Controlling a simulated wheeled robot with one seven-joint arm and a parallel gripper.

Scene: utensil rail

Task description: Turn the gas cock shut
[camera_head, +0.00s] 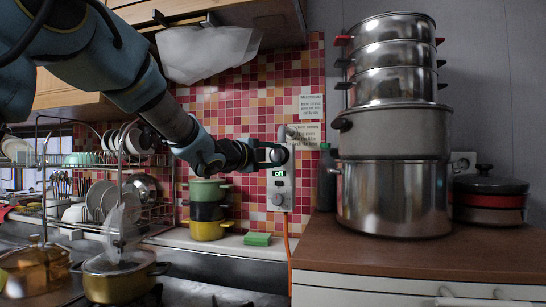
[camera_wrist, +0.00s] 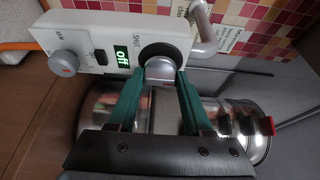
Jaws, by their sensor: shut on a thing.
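The gas cock is on a white wall panel (camera_head: 279,188) fixed to the tiled wall. Its display (camera_wrist: 123,59) shows "off" in green, and this also reads in the head view. My gripper (camera_head: 270,155) reaches the panel's upper part from the left. In the wrist view my gripper's (camera_wrist: 161,80) two green fingers are shut on a grey knob (camera_wrist: 160,66) with a dark round base. The fingers cover the knob's sides. A second grey knob (camera_wrist: 67,64) with a red mark sits apart on the same panel, beside a dark switch (camera_wrist: 100,57).
A grey pipe (camera_wrist: 203,30) bends close to the gripped knob. Stacked steel pots (camera_head: 393,190) stand on the brown counter to the right. Coloured small pots (camera_head: 208,212) and a green sponge (camera_head: 257,239) are below my arm. An orange hose (camera_head: 288,240) runs down from the panel.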

